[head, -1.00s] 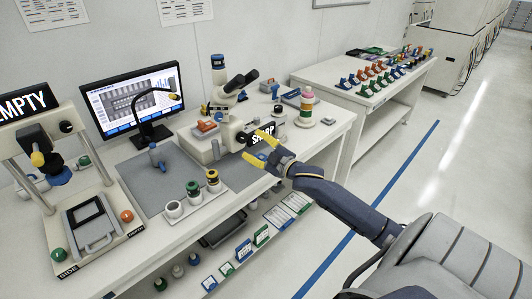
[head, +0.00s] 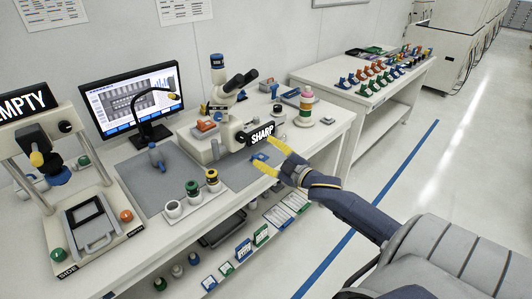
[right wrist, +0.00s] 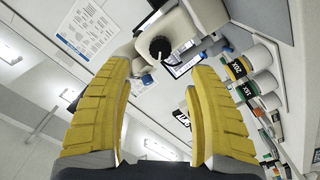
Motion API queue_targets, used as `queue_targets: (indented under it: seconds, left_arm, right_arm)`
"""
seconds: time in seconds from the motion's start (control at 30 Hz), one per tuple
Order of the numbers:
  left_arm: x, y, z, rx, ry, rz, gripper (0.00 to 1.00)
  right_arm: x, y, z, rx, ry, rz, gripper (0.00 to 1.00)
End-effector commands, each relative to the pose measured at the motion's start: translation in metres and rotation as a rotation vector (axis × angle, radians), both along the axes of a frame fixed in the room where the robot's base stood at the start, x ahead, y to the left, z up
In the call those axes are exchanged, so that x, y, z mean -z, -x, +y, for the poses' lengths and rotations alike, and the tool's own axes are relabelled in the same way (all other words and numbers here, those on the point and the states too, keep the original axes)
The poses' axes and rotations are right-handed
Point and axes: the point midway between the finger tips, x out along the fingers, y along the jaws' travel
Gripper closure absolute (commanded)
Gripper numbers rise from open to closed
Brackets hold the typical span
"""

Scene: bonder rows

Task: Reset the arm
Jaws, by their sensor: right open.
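My right gripper (head: 272,158) has yellow fingers spread apart with nothing between them. It is in front of the microscope (head: 225,110), over the front edge of the bench. In the right wrist view both yellow fingers (right wrist: 160,110) stand apart and empty. The microscope's dark round knob (right wrist: 160,47) shows beyond them. A SHARP label (head: 262,132) shows at the microscope, just behind the fingertips. My left gripper is not in view.
The white bench (head: 195,225) holds a monitor (head: 133,100), several spools (head: 192,188) and a fixture with an EMPTY sign (head: 25,103). A second table (head: 350,97) with colored parts stands at back right. Open floor (head: 400,180) lies to the right.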

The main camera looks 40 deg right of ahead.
Motion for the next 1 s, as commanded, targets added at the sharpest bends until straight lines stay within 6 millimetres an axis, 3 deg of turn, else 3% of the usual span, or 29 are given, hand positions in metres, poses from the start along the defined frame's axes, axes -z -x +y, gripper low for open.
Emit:
queue_targets:
  seconds: [0.2,0.27,0.37,0.47,0.67,0.87,1.0]
  left_arm:
    - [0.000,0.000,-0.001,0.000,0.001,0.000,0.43]
    - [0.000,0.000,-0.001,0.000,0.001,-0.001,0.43]
    - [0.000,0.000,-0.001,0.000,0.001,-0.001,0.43]
    - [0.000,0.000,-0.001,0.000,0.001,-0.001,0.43]
    - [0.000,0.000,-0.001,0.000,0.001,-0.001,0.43]
    - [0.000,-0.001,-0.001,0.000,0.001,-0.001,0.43]
    - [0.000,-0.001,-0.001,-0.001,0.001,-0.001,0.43]
  right_arm:
    - [-0.001,0.000,0.001,-0.004,-0.009,-0.006,0.41]
    - [0.007,-0.003,-0.007,0.008,-0.009,0.005,0.41]
    - [0.034,-0.009,-0.027,0.043,-0.008,0.047,0.41]
    - [0.082,-0.013,-0.052,0.094,-0.022,0.115,0.41]
    - [0.204,0.001,-0.093,0.202,-0.067,0.286,0.41]
    - [0.326,0.041,-0.110,0.290,-0.111,0.462,0.41]
    - [0.406,0.082,-0.109,0.341,-0.137,0.585,0.41]
